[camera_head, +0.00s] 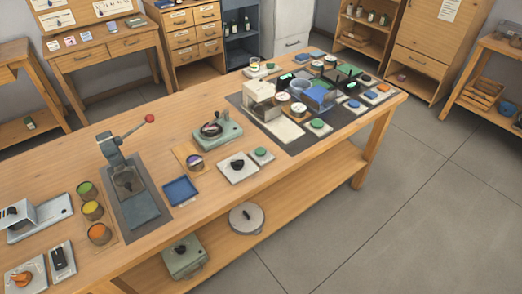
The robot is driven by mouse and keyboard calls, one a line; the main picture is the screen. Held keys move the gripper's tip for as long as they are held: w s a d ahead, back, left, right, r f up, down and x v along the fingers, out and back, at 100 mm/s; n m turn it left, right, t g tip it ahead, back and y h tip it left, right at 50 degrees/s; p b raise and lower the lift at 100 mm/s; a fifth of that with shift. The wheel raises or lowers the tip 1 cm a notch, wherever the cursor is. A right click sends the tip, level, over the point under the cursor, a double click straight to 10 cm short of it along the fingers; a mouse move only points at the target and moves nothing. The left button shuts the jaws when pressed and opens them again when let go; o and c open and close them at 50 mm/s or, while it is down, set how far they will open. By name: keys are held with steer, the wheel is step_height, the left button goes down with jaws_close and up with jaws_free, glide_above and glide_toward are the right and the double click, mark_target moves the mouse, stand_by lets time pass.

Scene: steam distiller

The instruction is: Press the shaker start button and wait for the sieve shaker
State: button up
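A pale green device (229,136) with a round dark piece on top stands mid-table; it may be the sieve shaker, but I cannot tell. In front of it, a green round button (262,153) sits on a small pale plate, beside a black knob (237,163) on a white plate. Another green button (317,124) is on the dark mat at the right. I cannot tell which is the shaker start button. No label is readable and no motion can be seen. My gripper is not in view.
The long wooden table (190,232) holds a lever press (114,160), three colored jars, a blue tray (181,191) and, at right, a dark mat (312,142) crowded with small devices. A round grey lid (246,218) lies on the lower shelf. Floor at right is clear.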

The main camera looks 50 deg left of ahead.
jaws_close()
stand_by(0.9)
